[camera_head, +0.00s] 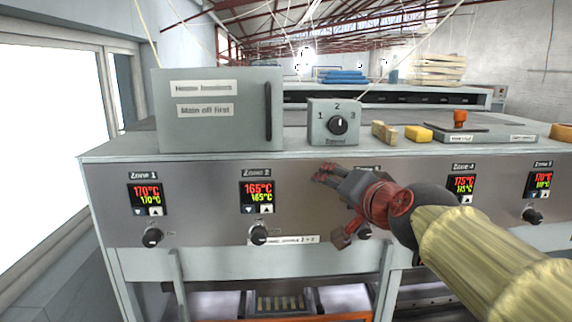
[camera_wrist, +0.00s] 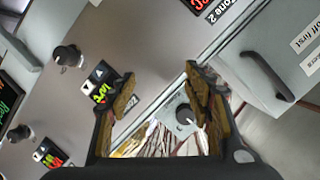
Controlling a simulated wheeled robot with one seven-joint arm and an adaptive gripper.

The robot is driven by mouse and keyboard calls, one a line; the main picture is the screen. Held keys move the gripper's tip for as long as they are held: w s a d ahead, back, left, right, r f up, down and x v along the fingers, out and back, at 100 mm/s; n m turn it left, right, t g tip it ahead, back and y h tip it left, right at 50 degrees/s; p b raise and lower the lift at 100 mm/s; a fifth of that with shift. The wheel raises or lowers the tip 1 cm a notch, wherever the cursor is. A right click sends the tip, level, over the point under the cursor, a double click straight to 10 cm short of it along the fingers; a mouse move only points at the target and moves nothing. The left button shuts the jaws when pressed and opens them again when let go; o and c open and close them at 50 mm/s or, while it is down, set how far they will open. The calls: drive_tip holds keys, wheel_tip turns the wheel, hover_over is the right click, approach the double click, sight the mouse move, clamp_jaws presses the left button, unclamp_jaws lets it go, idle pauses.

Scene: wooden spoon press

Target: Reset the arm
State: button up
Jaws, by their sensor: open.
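My gripper (camera_head: 332,206) is open and empty in front of the press's control panel (camera_head: 210,210), between the Zone 2 and Zone 4 displays. My arm reaches in from the lower right and partly covers the panel behind it, including most of the Zone 3 area. In the wrist view the two fingers of my gripper (camera_wrist: 160,92) are spread apart. The selector box with its knob (camera_wrist: 184,115) shows beyond and between them, with nothing held. I cannot tell whether the gripper touches the panel.
A grey cabinet (camera_head: 215,110) with a dark handle and the selector box (camera_head: 322,127) stand on top of the press. Yellow blocks (camera_head: 418,134) and an orange-topped button (camera_head: 460,118) lie to their right. Zone knobs (camera_head: 152,237) stick out of the panel.

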drive_tip(key=s+d+f+n+g+b, duration=0.1)
drive_tip(key=s+f+n+g+b, duration=0.1)
drive_tip(key=s+f, duration=0.7)
drive_tip(key=s+d+f+n+g+h+b, duration=0.1)
drive_tip(key=s+f+n+g+b, duration=0.2)
drive_tip(key=s+f, duration=0.6)
drive_tip(key=s+d+f+n+g+h+b, duration=0.1)
drive_tip(key=s+f+g+b, duration=0.3)
drive_tip(key=s+f, duration=0.6)
wheel_tip(320, 180, down, 12)
drive_tip(key=shift+d+r+n+b, duration=0.1)
drive_tip(key=shift+d+n+b, duration=0.4)
drive_tip(key=shift+n+b, duration=0.35)
